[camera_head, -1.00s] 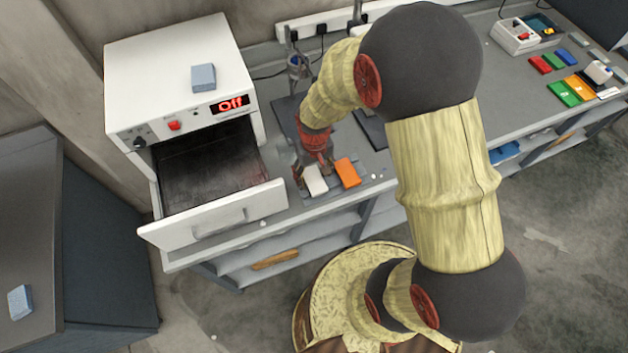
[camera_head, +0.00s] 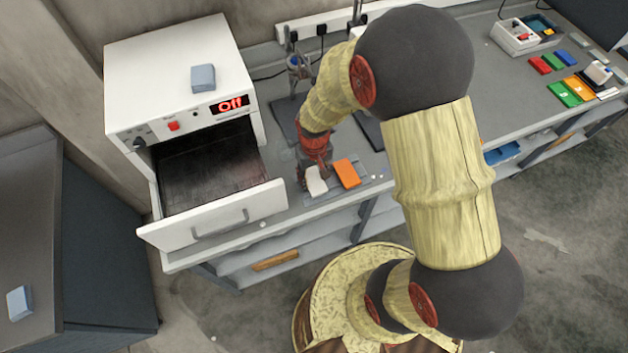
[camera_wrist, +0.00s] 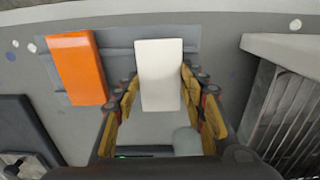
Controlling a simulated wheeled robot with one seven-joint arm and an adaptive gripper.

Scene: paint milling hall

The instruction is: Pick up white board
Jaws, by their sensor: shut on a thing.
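The white board (camera_wrist: 160,72) is a small flat white block. In the wrist view it sits between the two fingers of my gripper (camera_wrist: 160,90), one finger along each side, and the gripper is shut on it. In the head view the white board (camera_head: 315,181) shows just in front of my gripper (camera_head: 313,172), at the front of the bench. Most of the fingers are hidden by the wrist there. Whether the board touches the grey plate under it is hard to tell.
An orange board (camera_head: 346,173) lies close to the right of the white board in the head view. An oven (camera_head: 185,85) with its drawer (camera_head: 215,215) pulled out stands to the left, its display reading Off. Coloured boards (camera_head: 565,93) lie at the far right.

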